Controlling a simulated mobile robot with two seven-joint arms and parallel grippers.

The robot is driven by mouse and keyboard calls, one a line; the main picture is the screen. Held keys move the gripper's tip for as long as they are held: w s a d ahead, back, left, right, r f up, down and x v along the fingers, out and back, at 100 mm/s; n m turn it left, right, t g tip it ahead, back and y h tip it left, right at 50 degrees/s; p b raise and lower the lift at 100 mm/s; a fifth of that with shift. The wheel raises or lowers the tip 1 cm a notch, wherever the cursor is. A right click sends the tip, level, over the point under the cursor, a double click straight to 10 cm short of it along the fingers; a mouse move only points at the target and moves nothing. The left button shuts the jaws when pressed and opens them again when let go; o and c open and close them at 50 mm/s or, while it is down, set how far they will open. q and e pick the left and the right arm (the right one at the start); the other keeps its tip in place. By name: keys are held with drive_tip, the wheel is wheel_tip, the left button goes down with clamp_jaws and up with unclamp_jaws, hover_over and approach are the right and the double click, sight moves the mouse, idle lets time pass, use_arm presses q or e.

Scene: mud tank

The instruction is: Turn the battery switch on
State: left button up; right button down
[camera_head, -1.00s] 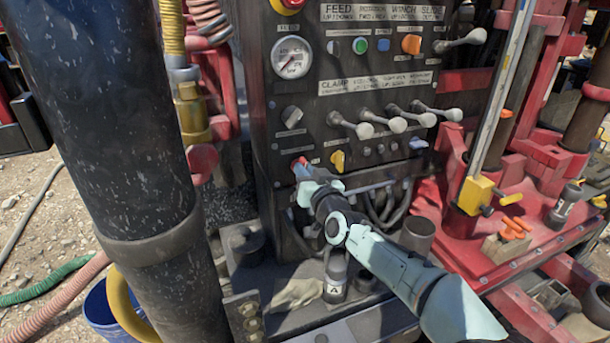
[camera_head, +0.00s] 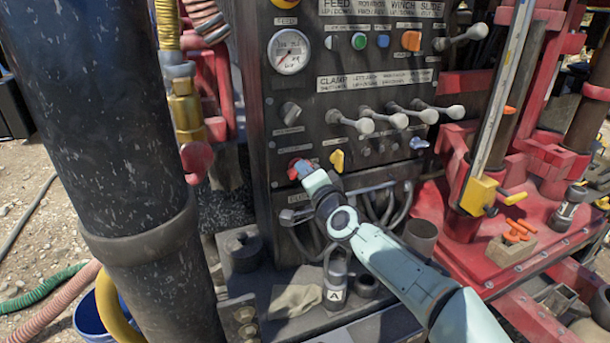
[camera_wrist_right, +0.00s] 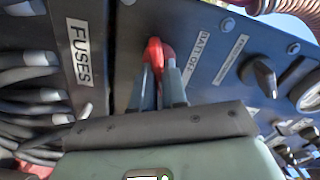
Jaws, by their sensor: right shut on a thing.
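The battery switch (camera_head: 293,169) is a small red handle low on the left of the dark control panel (camera_head: 300,210). My right gripper (camera_head: 304,169) is at the panel, shut on the red switch. In the right wrist view the red switch (camera_wrist_right: 153,50) shows between the two grey fingertips (camera_wrist_right: 160,75). A label that seems to read "BATT OFF" sits just right of it there. The fingers hide part of the handle, so its exact turn is hard to read. My left gripper is in neither view.
A yellow knob (camera_head: 337,160) sits close to the right of the switch, with a row of levers (camera_head: 395,120) above. Cables (camera_head: 385,205) hang below. A thick black pipe (camera_head: 110,130) stands at the left.

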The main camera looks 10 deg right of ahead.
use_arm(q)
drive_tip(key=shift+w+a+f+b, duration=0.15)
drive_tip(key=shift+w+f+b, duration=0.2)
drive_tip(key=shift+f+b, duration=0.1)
use_arm(e)
drive_tip(key=shift+d+m, duration=0.1)
drive_tip(key=shift+m, duration=2.2)
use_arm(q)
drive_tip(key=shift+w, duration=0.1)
use_arm(e)
drive_tip(key=shift+r, duration=0.1)
drive_tip(key=c, duration=1.2)
unclamp_jaws()
drive_tip(key=shift+o, duration=0.2)
use_arm(q)
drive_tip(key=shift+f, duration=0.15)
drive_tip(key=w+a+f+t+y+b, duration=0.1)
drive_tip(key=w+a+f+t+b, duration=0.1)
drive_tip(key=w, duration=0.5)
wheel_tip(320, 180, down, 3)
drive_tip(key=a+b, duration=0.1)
drive_tip(key=b, duration=0.1)
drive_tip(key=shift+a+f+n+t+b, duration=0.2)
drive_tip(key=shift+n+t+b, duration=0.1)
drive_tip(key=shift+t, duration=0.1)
use_arm(e)
drive_tip(key=s+d, duration=0.2)
drive_tip(key=s, duration=1.1)
drive_tip(key=shift+d, duration=0.2)
